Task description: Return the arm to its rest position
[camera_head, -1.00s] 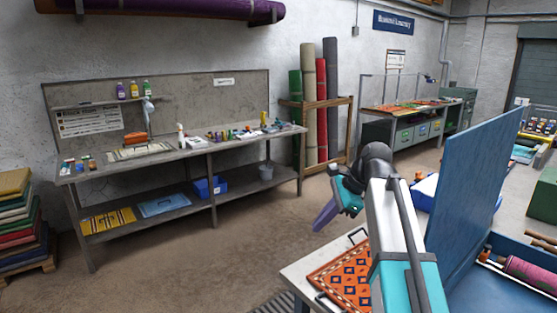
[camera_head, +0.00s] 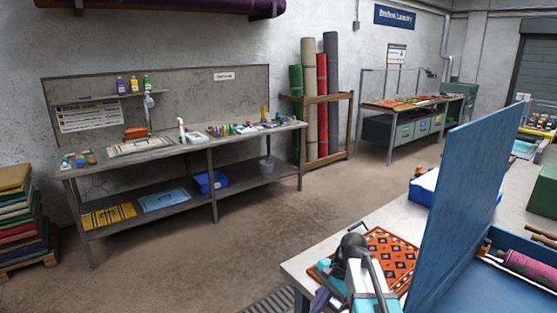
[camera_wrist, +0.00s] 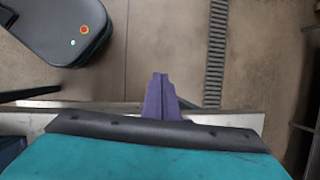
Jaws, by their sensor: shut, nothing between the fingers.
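My arm shows low in the head view, folded down over the near left part of a white table (camera_head: 300,262). My gripper (camera_wrist: 160,82) shows in the wrist view as purple fingers closed together with nothing between them. The fingers point out past the table's edge, above the concrete floor. In the head view the gripper's purple part (camera_head: 320,298) is small and partly hidden by my arm. An orange and blue patterned rug piece (camera_head: 393,258) lies on the table beside my arm, partly covered by it.
A blue upright panel (camera_head: 470,190) stands to the right of my arm. A pink roller (camera_head: 530,268) lies behind it at the right. A floor drain grate (camera_wrist: 216,55) runs past the table. A long workbench (camera_head: 130,160) stands at the back left, with open floor between.

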